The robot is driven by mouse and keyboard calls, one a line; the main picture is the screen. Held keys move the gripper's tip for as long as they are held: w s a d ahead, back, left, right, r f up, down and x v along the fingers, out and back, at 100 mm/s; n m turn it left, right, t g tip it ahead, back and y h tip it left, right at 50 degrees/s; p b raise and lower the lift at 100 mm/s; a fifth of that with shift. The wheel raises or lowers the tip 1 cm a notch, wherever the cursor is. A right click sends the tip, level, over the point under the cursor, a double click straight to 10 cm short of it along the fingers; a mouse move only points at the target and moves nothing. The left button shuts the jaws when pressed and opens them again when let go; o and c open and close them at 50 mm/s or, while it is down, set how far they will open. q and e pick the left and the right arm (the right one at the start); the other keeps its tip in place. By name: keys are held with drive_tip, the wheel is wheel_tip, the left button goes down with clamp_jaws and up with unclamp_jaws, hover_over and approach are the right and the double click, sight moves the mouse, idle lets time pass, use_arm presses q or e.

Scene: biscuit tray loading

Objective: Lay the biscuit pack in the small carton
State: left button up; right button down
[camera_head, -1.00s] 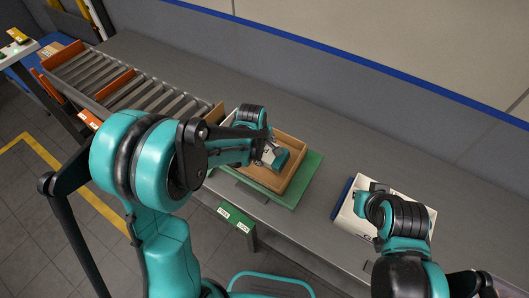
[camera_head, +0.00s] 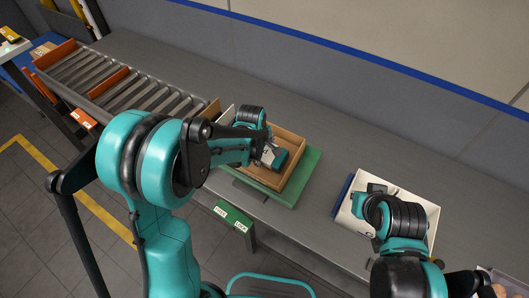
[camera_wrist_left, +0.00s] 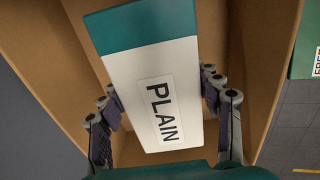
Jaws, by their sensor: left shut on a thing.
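The biscuit pack (camera_wrist_left: 155,80) is white with a teal end and a PLAIN label. My left gripper (camera_head: 270,156) is shut on it, with fingers along both sides in the left wrist view. The small carton (camera_head: 293,161) is open brown card and stands on a green mat. The pack is over or within the carton opening; the carton's walls (camera_wrist_left: 40,60) show around it in the wrist view. Whether the pack touches the carton floor cannot be told. My right gripper (camera_head: 368,200) is over a white tray; its fingertips are hidden.
The green mat (camera_head: 308,178) lies on the grey bench. The white tray (camera_head: 346,223), with a blue edge at its left, stands to the right. A roller conveyor (camera_head: 110,80) lies to the left. Bare bench (camera_head: 335,145) lies between carton and tray.

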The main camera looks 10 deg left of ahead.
use_arm(q)
drive_tip(key=shift+w+f+b, duration=0.15)
drive_tip(key=shift+f+b, duration=0.4)
drive_tip(key=o, duration=1.3)
drive_tip(key=shift+o, duration=0.2)
drive_tip(key=shift+c, duration=0.3)
drive_tip(key=shift+p+v, duration=4.25)
drive_tip(key=shift+v, duration=1.8)
drive_tip(key=shift+d, duration=0.1)
